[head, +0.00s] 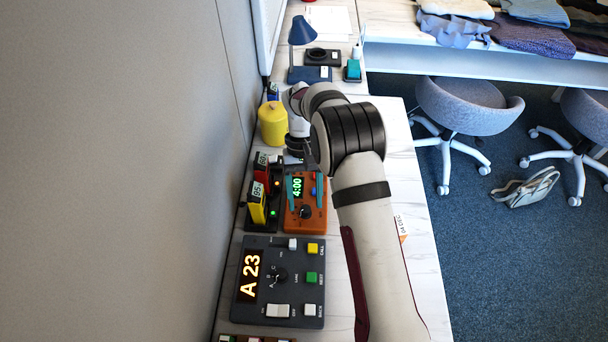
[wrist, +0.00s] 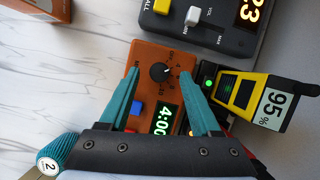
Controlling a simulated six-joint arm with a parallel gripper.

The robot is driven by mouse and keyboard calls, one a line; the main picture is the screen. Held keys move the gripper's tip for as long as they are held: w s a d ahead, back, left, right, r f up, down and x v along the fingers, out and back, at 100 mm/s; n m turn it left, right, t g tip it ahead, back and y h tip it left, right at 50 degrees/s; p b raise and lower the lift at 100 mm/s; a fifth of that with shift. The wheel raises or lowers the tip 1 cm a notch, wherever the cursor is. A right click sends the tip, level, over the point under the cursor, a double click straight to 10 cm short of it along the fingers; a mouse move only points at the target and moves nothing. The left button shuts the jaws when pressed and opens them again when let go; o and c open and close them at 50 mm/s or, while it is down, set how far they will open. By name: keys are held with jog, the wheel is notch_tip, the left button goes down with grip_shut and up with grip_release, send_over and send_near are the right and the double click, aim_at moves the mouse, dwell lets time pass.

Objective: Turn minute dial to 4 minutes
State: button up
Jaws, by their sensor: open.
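The orange timer box (head: 291,221) stands on the counter; it also shows in the wrist view (wrist: 147,52). Its green display (wrist: 163,121) reads 4:00, also in the head view (head: 298,187). The black minute dial (wrist: 160,73) has a white pointer mark and printed numbers around it. In the head view the dial (head: 304,212) sits below the display. My gripper (wrist: 160,75) is open, with its teal fingers on either side of the dial in the wrist view and no visible contact. A blue button (wrist: 136,108) shows between the fingers.
A dark panel (head: 300,254) reading A 23 stands close beside the timer. Yellow (head: 257,203) and red (head: 261,167) handheld devices stand in a dark charger left of it. A yellow container (head: 273,124) and a blue lamp (head: 302,31) are farther back. Bare counter (head: 425,253) lies to the right.

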jog(key=v, duration=1.4)
jog(key=shift+r, duration=0.2)
jog(key=shift+w, duration=0.1)
